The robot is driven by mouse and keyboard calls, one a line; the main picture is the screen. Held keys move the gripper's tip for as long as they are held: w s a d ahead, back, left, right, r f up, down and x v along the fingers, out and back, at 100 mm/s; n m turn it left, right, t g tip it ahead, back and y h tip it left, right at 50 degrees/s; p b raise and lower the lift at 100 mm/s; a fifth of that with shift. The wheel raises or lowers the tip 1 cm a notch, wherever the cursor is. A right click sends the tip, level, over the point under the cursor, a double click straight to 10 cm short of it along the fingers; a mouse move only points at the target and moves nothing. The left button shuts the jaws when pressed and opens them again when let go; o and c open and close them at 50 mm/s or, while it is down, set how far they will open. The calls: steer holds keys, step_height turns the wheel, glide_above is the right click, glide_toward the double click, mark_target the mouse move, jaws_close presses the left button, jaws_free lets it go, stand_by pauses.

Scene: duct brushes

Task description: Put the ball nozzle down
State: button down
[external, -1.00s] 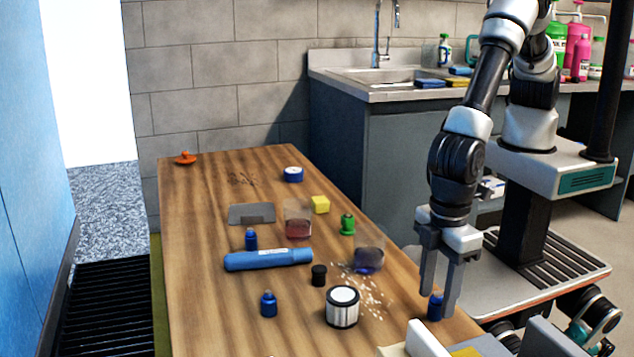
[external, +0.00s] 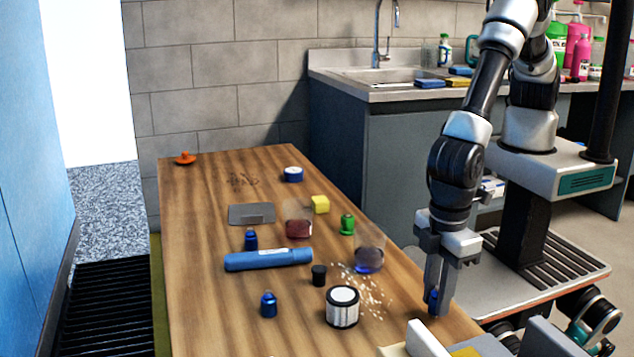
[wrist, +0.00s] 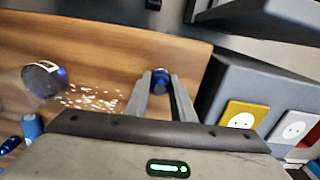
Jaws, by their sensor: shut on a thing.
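The ball nozzle, a small dark blue piece (external: 434,296), is between the fingers of my gripper (external: 438,300) at the table's right edge near the front. In the wrist view the blue piece (wrist: 160,80) shows between the two finger ends of my gripper (wrist: 161,88). The fingers are shut on it and hide most of it in the external view. It looks upright, at or just above the wooden table (external: 210,210); I cannot tell whether it touches.
A white ribbed filter (external: 342,308), a black cap (external: 319,275) and scattered pale crumbs (external: 372,297) lie left of my gripper. A clear cup with blue content (external: 369,256) stands behind them. A bin with light dividers (external: 428,338) is at the front.

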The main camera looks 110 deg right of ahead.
step_height(320, 180, up, 9)
steer(key=shift+f+p, duration=0.1)
steer(key=shift+p, duration=0.8)
steer(key=w+d, duration=0.9)
steer(key=w, duration=0.1)
steer(key=n+b, duration=0.1)
glide_toward(265, 215)
step_height(265, 215, down, 6)
steer(key=shift+a+r+b, duration=0.1)
steer(key=shift+r+b, duration=0.15)
steer(key=shift+b, duration=0.75)
